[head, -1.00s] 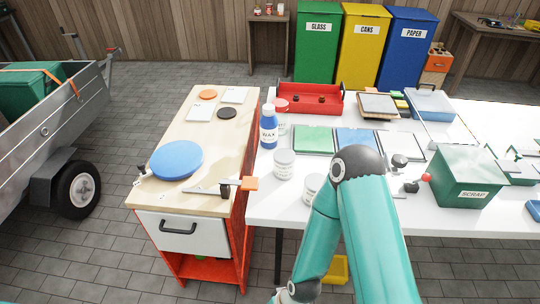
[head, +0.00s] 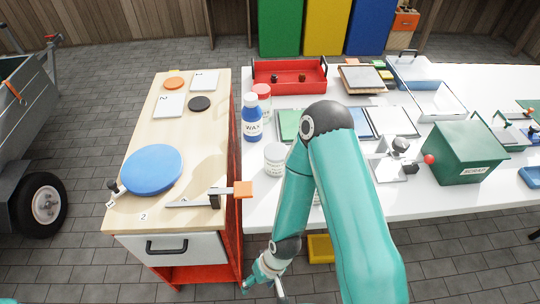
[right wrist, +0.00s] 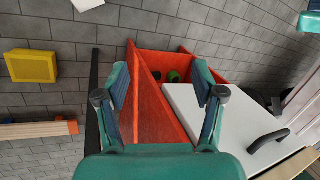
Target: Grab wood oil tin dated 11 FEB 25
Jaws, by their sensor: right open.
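A white tin (head: 277,160) with a label too small to read stands upright on the white table, left of my right arm. A second white tin is almost wholly hidden behind that arm. I cannot read a date on either, so I cannot tell which is the wood oil. My right gripper (head: 264,288) is low at the bottom of the head view, in front of the cabinet and below the tabletop. In the right wrist view the right gripper (right wrist: 161,88) is open, with nothing between its fingers. My left gripper is not in view.
A blue WAX bottle (head: 252,118) and a red-lidded jar (head: 262,91) stand behind the tin. A red cabinet (right wrist: 155,105) with a white drawer front (right wrist: 222,125) is close to the gripper. A yellow bin (right wrist: 32,66) is on the floor. A green SCRAP box (head: 465,150) stands right.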

